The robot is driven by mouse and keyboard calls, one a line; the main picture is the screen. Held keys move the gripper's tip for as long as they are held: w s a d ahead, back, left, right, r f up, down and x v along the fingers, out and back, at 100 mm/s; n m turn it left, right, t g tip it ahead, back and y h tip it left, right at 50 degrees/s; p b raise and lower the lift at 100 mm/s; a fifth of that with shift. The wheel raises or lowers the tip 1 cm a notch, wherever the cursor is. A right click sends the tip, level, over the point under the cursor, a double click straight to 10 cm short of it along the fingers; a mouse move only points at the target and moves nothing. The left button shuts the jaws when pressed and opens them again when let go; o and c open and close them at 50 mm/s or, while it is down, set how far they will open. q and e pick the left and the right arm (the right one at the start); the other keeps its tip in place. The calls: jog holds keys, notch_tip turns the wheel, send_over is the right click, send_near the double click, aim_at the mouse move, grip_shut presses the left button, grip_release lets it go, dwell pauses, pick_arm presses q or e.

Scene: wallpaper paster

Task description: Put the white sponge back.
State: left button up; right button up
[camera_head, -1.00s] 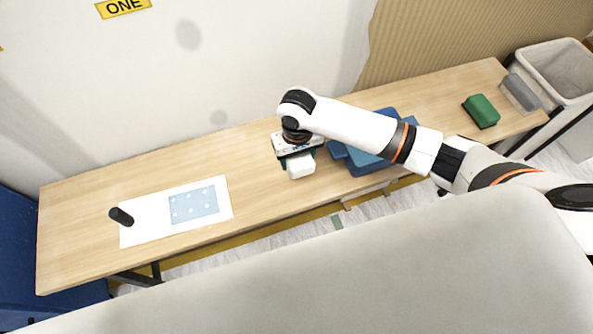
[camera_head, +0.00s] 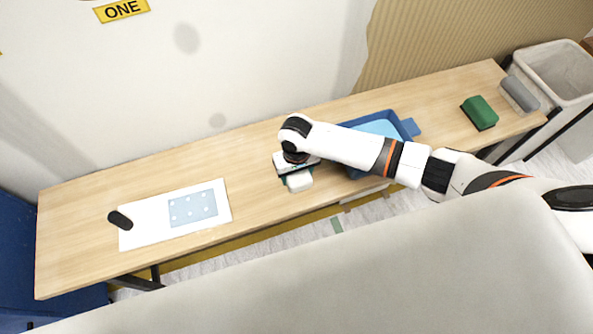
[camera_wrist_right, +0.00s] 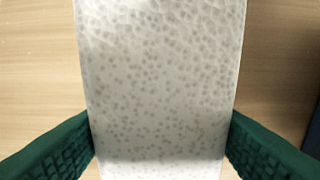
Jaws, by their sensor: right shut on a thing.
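The white sponge (camera_head: 299,181) is at the middle of the wooden table, under my right gripper (camera_head: 295,174). In the right wrist view the speckled white sponge (camera_wrist_right: 160,90) fills the space between the two green fingers (camera_wrist_right: 160,140), which touch its sides. My right gripper is shut on it. Wood grain shows on both sides of the sponge. I cannot tell whether the sponge touches the table or is slightly above it. My left gripper is not in view.
A blue tray (camera_head: 408,124) lies just right of the sponge, partly behind my right arm. A green block (camera_head: 480,112) and a grey roll (camera_head: 519,94) lie at the right end by a bin (camera_head: 560,70). A white sheet (camera_head: 140,232) with a dark-handled tool (camera_head: 120,220) lies at left.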

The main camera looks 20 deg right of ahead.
jog(key=o, duration=1)
jog(key=shift+f+b, duration=0.1)
jog(key=shift+b, duration=1)
notch_tip(320, 180, up, 11)
jog(key=p, duration=0.2)
jog(key=shift+p, duration=0.4)
jog(key=shift+r, duration=0.75)
